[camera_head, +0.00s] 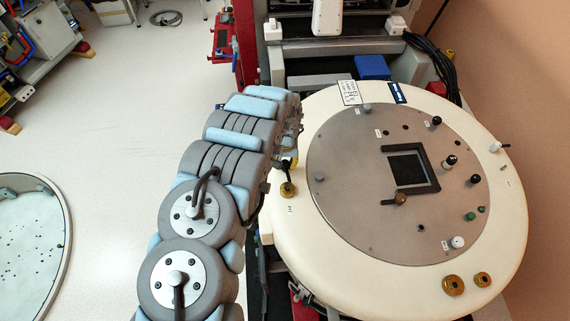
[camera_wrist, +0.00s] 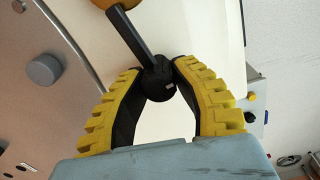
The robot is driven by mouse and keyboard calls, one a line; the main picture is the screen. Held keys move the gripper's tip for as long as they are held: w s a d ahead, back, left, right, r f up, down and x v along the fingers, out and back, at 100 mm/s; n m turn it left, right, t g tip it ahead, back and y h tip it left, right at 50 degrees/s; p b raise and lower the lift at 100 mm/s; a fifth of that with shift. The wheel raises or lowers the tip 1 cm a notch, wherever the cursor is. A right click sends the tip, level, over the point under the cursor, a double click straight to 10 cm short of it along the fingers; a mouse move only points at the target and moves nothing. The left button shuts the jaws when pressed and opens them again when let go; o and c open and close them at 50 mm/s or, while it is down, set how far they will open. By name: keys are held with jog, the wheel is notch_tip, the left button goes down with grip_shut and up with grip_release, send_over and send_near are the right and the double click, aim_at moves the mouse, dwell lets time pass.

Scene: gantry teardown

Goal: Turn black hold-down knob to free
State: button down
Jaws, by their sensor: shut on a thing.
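A black ball-ended knob (camera_wrist: 158,86) sits between the yellow-padded fingers of my gripper (camera_wrist: 157,72) in the wrist view. Its black bar runs up and left to a brass base (camera_wrist: 103,2) at the top edge. In the head view, my gripper (camera_head: 291,160) is at the left rim of the large cream ring (camera_head: 288,222), and the brass base (camera_head: 288,189) shows just below it. The ball itself is mostly hidden by my gripper there. The fingers are shut on the knob.
A grey metal plate (camera_head: 340,215) fills the ring and carries several small knobs and a dark square frame (camera_head: 433,181). Two brass fittings (camera_head: 454,285) (camera_head: 483,280) sit on the lower right rim. A grey round knob (camera_wrist: 43,69) stands left of my fingers in the wrist view.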

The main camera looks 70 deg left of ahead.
jog(key=shift+f+n+b, duration=0.1)
jog(key=shift+n+b, duration=0.4)
jog(key=shift+n, duration=1.3)
jog(key=n, duration=0.5)
jog(key=n+b, duration=0.1)
jog(key=n, duration=0.3)
jog(key=shift+s+f, duration=0.1)
jog(key=shift+f, duration=0.05)
jog(key=shift+n+b, duration=0.95)
jog(key=shift+n, duration=0.75)
jog(key=shift+r, duration=0.2)
jog(key=c, duration=0.8)
grip_release()
jog(key=shift+d, duration=0.1)
